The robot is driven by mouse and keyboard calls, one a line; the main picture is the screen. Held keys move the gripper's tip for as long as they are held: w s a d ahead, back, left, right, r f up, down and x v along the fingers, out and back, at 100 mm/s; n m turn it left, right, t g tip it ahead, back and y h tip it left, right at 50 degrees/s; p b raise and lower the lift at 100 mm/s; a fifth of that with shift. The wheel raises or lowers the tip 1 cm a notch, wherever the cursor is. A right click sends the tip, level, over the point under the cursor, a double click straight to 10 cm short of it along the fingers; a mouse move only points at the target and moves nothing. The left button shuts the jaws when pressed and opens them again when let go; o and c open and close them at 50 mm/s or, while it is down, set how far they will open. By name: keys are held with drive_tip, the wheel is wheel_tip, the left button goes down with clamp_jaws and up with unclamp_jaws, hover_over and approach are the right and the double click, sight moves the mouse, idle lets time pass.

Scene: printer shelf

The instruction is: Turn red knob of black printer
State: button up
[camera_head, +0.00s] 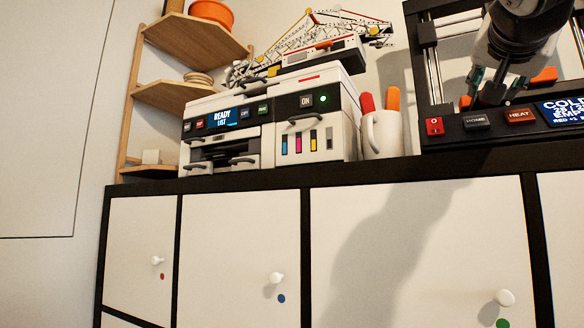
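The black printer (455,140) stands at the right end of the cabinet top, with a dark upright frame. Its front panel has a red switch (434,126), a grey HOME button (476,121), an orange-red HEAT button (520,115) and a blue display reading COLD. My gripper (490,94) comes down from the upper right, with its fingertips just above and behind the HOME button. An orange-red piece (465,103) shows at the left of the fingers. I cannot tell whether it is the red knob, or whether the fingers touch anything. The gripper covers part of the printer.
A white printer (350,128) with a READY display stands left of centre, a model crane on top. A white mug (382,135) with orange and red handles stands between the printers. A wooden shelf (195,35) is at the left. White cabinet doors with knobs are below.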

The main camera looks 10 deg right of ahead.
sight(496, 111)
drive_tip(key=shift+x, duration=1.5)
clamp_jaws()
drive_tip(key=shift+n, duration=2.4)
unclamp_jaws()
drive_tip(key=shift+s+a, duration=0.1)
drive_tip(key=shift+s, duration=0.05)
drive_tip(key=v, duration=1.1)
drive_tip(key=shift+s+a, duration=0.25)
